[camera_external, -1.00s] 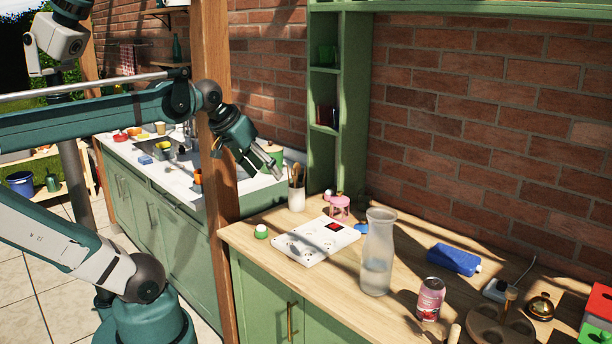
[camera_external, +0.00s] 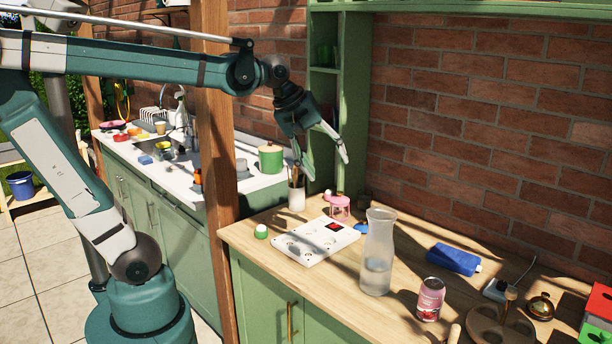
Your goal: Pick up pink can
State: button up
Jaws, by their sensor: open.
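The pink can (camera_external: 430,299) stands upright on the wooden counter, toward the lower right of the view. My gripper (camera_external: 327,166) is open and empty. It hangs in the air above the far left part of the counter, fingers pointing down and to the right. It is well apart from the can, up and to the left of it in the picture.
A tall glass carafe (camera_external: 378,255) stands just left of the can. A white power strip (camera_external: 316,241) lies further left. A blue bottle (camera_external: 454,259) lies behind the can. A round wooden board (camera_external: 497,326) with an upright handle is to its right. A brick wall (camera_external: 480,120) backs the counter.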

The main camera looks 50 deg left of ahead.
jog(key=w+d+n+g+h+p, duration=0.1)
jog(key=w+d+n+p, duration=0.25)
jog(key=d, duration=0.65)
jog(key=n+g+p, duration=0.3)
jog(key=n+p, duration=0.4)
jog(key=n, duration=0.2)
send_over(431, 282)
jog(key=shift+h, duration=0.4)
notch_tip(431, 282, down, 15)
jog(key=shift+f, duration=0.35)
notch_tip(431, 282, down, 8)
jog(key=shift+f, duration=0.1)
jog(key=shift+b+x, duration=0.3)
jog(key=shift+x, duration=0.45)
jog(key=shift+d, duration=0.1)
